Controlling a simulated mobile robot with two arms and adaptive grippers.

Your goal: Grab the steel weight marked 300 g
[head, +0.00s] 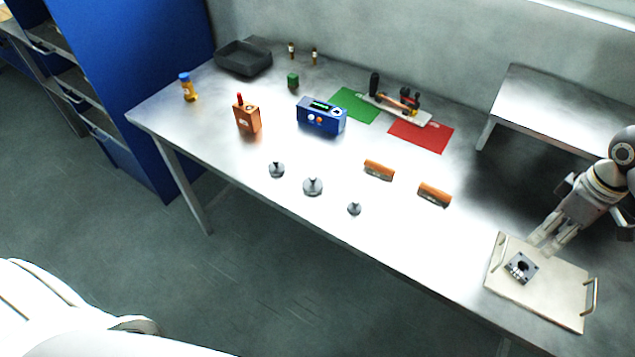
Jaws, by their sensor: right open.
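Three steel weights with small knobs stand in a slanting row near the front edge of the steel table (235,165). They are a left weight (277,170), a middle weight (313,187) and a right weight (354,209). The middle one looks largest and the right one smallest. Their markings are too small to read, so I cannot tell which is 300 g. My right gripper (541,246) is at the right, open and pointing down over the back of a pale tray, well away from the weights. My left gripper is not in view.
The pale tray (553,304) holds a dark square part (521,267). Two orange-brown handled pieces (379,170) (434,194) lie right of the weights. A blue device (321,115) and an orange box (247,118) stand behind. A raised shelf (565,108) is back right.

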